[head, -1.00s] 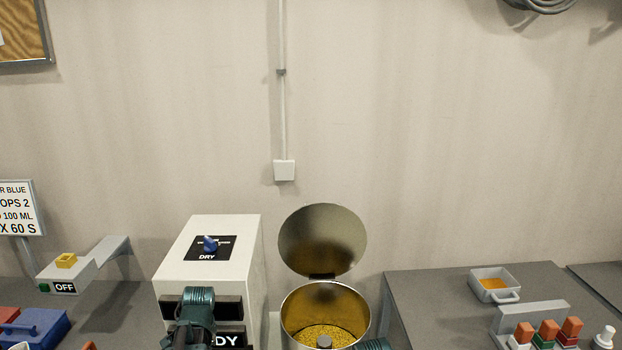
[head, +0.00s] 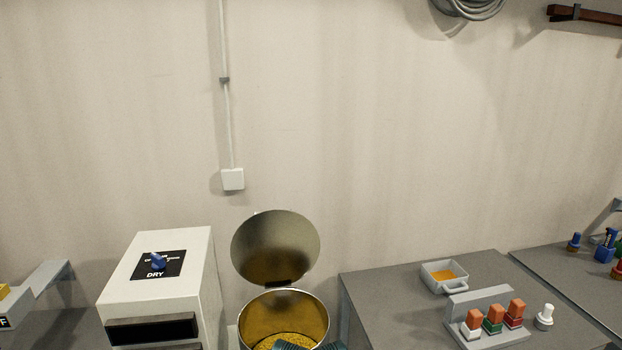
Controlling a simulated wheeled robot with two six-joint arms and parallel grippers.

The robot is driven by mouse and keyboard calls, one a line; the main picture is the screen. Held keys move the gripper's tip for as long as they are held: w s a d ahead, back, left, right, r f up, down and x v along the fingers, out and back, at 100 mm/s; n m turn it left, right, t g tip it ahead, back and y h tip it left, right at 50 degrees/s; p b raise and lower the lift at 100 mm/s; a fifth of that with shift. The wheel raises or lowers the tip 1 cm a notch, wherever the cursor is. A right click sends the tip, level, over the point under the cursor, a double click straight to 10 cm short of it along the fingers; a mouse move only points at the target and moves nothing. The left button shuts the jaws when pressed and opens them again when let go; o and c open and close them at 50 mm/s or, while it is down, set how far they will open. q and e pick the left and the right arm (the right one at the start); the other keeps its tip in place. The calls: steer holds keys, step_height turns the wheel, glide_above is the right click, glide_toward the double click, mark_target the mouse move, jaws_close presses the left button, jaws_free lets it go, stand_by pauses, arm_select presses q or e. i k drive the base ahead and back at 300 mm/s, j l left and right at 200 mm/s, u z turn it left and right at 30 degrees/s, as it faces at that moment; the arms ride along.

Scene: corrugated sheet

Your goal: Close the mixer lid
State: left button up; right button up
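The mixer is a round metal drum (head: 245,322) at the bottom centre, with yellow-gold grainy material (head: 270,341) inside. Its round metal lid (head: 275,245) stands raised, tilted up behind the drum on a hinge (head: 284,284). Dark teal parts of my arm show at the bottom edge, in front of the drum opening. The fingertips of both grippers are outside the view, so their state does not show.
A white box with a blue knob (head: 157,262) and a DRY label stands left of the drum. On the grey table (head: 375,290) at right are a tray of orange material (head: 444,276), a rack of coloured stoppered bottles (head: 490,330) and a white bottle (head: 545,317).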

mark_target(274, 248)
steer(key=i+l+u, duration=0.2)
steer(key=l+u, duration=0.2)
steer(key=l, duration=0.45)
steer(key=l+u, duration=0.35)
steer(key=l, duration=0.5)
steer(key=l+u, duration=0.4)
steer(key=l, duration=0.55)
steer(key=i+j, duration=0.1)
steer(key=j, duration=0.3)
